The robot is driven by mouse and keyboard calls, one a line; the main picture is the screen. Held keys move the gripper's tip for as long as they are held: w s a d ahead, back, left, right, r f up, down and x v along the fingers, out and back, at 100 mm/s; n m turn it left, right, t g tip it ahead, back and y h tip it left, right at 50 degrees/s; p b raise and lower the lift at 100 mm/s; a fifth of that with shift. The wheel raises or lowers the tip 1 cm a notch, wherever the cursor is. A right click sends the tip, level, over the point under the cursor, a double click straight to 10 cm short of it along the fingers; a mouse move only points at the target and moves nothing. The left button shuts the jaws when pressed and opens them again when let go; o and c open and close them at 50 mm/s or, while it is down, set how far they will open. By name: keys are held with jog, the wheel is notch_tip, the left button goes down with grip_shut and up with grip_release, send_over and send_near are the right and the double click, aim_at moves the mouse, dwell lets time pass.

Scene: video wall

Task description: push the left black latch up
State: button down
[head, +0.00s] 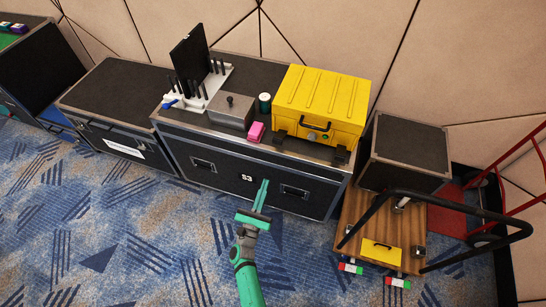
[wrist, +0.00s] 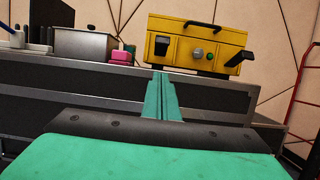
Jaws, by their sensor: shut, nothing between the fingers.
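A yellow case (head: 322,98) stands on the black flight case with its front towards me. It also shows in the wrist view (wrist: 195,32). Its left black latch (wrist: 161,46) is on the front at the left. The right black latch (wrist: 239,59) sticks out from the front at the right. Whether the left latch sticks out as far is hard to tell. My green gripper (head: 264,183) is shut and empty, in front of the flight case and below the yellow case. In the wrist view its fingertips (wrist: 162,75) appear just below the left latch, apart from it.
The flight case (head: 215,165) also bears a grey metal box (head: 230,112), a pink block (head: 256,132) and a dark jar (head: 265,102), left of the yellow case. A wooden trolley (head: 362,215) with a black bar stands at right. Carpet is clear at left.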

send_near(280, 137)
notch_tip(280, 137, down, 4)
jog(key=w, duration=0.2)
jog(key=shift+w+d+r, duration=0.2)
jog(key=shift+w+r, duration=0.3)
jog(key=shift+r, duration=0.25)
jog(key=shift+w+d+r, duration=0.15)
jog(key=shift+w+r, duration=0.35)
jog(key=shift+r, duration=0.3)
jog(key=shift+r, duration=0.1)
